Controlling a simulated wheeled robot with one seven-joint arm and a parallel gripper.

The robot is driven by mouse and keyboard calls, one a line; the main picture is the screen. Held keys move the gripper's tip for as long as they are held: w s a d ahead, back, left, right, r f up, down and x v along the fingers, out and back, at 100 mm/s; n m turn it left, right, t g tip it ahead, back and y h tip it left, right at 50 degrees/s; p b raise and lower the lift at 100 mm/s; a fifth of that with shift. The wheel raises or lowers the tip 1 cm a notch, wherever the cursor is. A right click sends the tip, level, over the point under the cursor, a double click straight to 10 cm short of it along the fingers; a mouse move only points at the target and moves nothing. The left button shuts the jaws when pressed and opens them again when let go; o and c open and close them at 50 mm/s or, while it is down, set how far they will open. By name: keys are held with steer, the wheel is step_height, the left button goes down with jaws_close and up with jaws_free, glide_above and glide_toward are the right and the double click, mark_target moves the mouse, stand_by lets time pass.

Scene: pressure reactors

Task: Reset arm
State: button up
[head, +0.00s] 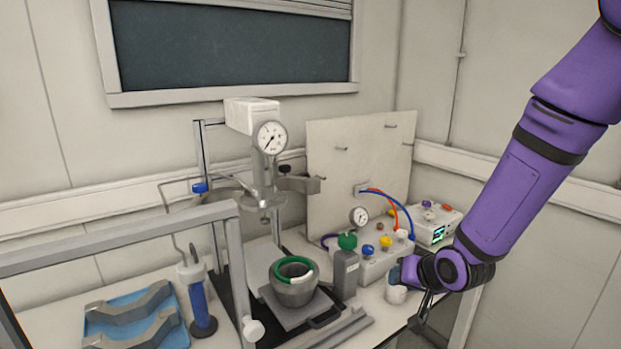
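My purple arm (515,180) reaches down from the upper right in the head view. My gripper (424,310) is small and dark at its lower end, at the front right edge of the bench. It is beside a small white cup-like object (396,293), overlapping it or close to it in the picture. I cannot tell whether they touch. The fingers are partly hidden and too small to tell whether they are open or shut.
The reactor stand with a gauge (270,138) is at the centre. Below it sits a grey vessel with a green ring (293,283). A grey bottle (346,272) and a valve box (383,262) stand left of my gripper. A blue tray (178,338) is at front left.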

steer(key=s+d+r+g+h, duration=0.1)
steer(key=s+d+r, duration=0.2)
steer(key=s+r, duration=0.3)
steer(key=s+d+r+n+h, duration=0.1)
steer(key=s+d+r+h, duration=0.2)
steer(key=r, duration=0.5)
steer(key=s+d+r+g, duration=0.1)
steer(key=s+d+r, duration=0.2)
steer(key=s+r, duration=0.35)
steer(key=s+r+g, duration=0.1)
steer(key=s+r, duration=0.3)
steer(key=s, duration=0.5)
steer(key=shift+s+d+n, duration=0.3)
steer(key=shift+s+d, duration=0.1)
